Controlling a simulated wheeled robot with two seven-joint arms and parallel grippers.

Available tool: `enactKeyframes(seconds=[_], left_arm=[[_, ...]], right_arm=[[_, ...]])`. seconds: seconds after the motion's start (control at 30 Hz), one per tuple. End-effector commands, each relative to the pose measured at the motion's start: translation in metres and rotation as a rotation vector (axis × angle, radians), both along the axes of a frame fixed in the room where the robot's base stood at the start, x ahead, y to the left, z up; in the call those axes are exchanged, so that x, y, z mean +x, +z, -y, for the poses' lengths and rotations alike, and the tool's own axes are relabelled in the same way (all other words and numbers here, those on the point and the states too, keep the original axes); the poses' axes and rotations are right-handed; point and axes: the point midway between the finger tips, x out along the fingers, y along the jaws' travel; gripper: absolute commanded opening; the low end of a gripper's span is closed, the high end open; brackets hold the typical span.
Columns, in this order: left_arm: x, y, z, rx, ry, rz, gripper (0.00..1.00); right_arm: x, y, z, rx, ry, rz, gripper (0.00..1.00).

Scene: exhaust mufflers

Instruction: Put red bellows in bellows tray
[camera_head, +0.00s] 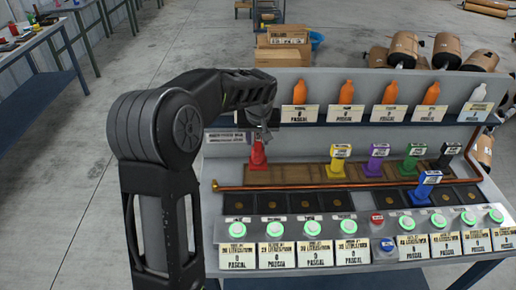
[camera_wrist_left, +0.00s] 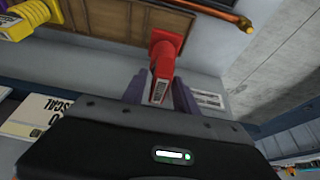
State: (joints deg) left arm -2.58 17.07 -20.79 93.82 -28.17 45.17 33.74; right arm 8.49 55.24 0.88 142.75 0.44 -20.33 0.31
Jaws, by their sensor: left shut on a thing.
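The red bellows (camera_head: 258,154) is near the left end of a brown wooden tray (camera_head: 300,174) on the workbench. My left gripper (camera_head: 260,125) reaches down from above and is shut on the upper, tagged end of the bellows. In the left wrist view, the red bellows (camera_wrist_left: 165,48) stands out between the two fingers of my left gripper (camera_wrist_left: 160,90), its wide end near the wooden surface. I cannot tell whether its base touches the tray. My right gripper is not in view.
Yellow (camera_head: 338,160), purple (camera_head: 376,158), green (camera_head: 412,158) and black (camera_head: 443,156) bellows stand along the tray. A blue one (camera_head: 426,186) stands in front, by dark square slots. A copper pipe (camera_head: 300,186) runs before the tray. Orange bottles (camera_head: 346,93) line the shelf above.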

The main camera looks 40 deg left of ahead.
Motion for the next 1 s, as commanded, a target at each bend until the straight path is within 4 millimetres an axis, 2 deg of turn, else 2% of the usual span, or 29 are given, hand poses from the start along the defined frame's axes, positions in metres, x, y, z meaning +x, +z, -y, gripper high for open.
enactKeyframes(seconds=[0.07,0.33,0.73,0.77,1.0], left_arm=[[0.0,-0.003,0.0,0.0,0.0,0.0,0.0],[-0.001,-0.038,0.0,0.0,-0.001,-0.002,0.0],[0.0,-0.045,0.0,0.0,0.0,0.001,0.0],[0.0,-0.046,0.0,-0.001,0.0,-0.001,0.36],[0.0,-0.044,0.0,-0.001,0.0,-0.001,0.56]], right_arm=[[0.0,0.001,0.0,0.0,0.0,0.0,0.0],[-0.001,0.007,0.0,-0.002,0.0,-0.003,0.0],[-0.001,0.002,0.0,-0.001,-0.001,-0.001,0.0],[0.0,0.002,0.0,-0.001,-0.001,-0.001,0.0],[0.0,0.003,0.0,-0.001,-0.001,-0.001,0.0]])
